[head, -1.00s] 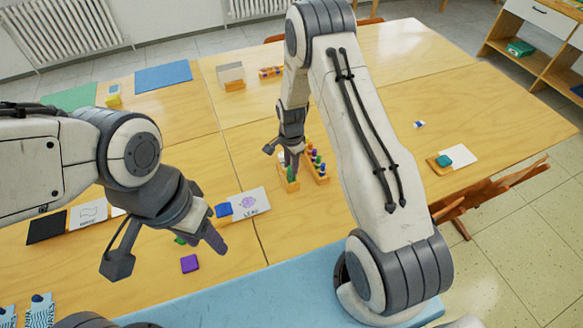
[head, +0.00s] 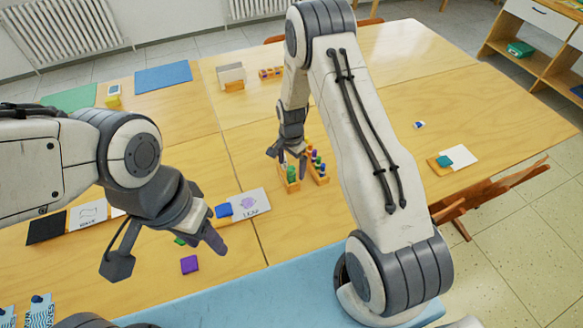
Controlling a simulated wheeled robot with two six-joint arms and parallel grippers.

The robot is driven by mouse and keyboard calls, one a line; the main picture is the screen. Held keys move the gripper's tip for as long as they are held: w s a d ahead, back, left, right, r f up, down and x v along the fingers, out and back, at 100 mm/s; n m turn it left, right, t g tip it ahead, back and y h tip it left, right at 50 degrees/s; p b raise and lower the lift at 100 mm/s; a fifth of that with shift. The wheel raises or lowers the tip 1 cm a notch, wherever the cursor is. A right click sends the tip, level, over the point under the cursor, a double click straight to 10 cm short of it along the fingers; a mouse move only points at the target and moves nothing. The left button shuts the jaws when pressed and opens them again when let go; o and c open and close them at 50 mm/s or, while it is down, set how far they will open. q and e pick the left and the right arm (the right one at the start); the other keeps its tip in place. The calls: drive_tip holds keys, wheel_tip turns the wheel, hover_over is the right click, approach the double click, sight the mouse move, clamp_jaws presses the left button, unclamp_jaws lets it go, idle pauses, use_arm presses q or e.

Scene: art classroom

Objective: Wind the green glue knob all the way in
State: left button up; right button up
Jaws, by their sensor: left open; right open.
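In the head view, a green knob (head: 292,174) stands at the near end of a wooden rack near the table's middle. It is small here, and how far it is wound in cannot be told. My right gripper (head: 287,165) is open and points down just above and behind the green knob, apart from it as far as I can tell. My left gripper (head: 168,258) is open and empty over the near left part of the table, well away from the rack.
A second rack with coloured pieces (head: 317,165) stands close beside on the right.

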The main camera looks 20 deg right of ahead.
drive_tip(key=m, duration=1.1)
drive_tip(key=shift+m, duration=0.3)
drive_tip(key=shift+b, duration=0.3)
drive_tip(key=shift+c, duration=0.3)
drive_tip(key=c, duration=1.4)
